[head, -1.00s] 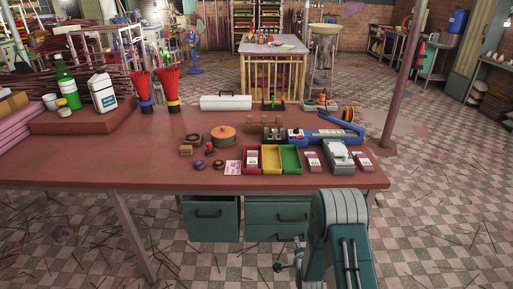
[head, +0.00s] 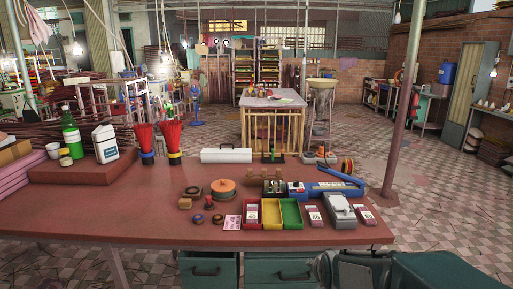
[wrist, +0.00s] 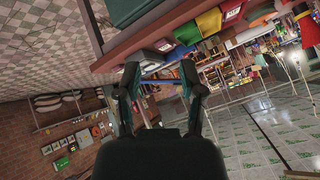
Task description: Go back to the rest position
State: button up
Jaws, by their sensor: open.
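My gripper (wrist: 160,80) shows in the wrist view with its two fingers spread apart and nothing between them. It is off the table's side, and the wrist view is strongly tilted. In the head view only my arm shows at the bottom right, in front of the table's front edge; the gripper itself is out of that view. The red-brown table (head: 150,215) holds red, yellow and green bins (head: 271,212), a grey device (head: 340,210) and small labelled boxes (head: 314,216).
Teal drawers (head: 210,270) stand under the table's front. A pole (head: 405,100) rises behind its right end. Bundles of red incense sticks (head: 172,130), bottles (head: 71,135) and an orange-lidded round container (head: 223,188) stand on the table. The tiled floor to the right is clear.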

jog(key=s+r+n+g, duration=0.1)
jog(key=s+r+n, duration=0.2)
jog(key=s, duration=0.9)
jog(key=s+r+n+g, duration=0.2)
jog(key=s+r, duration=0.3)
jog(key=s, duration=0.7)
jog(key=shift+s+r+n, duration=0.2)
jog(key=shift+s+n, duration=0.1)
jog(key=shift+n, duration=0.2)
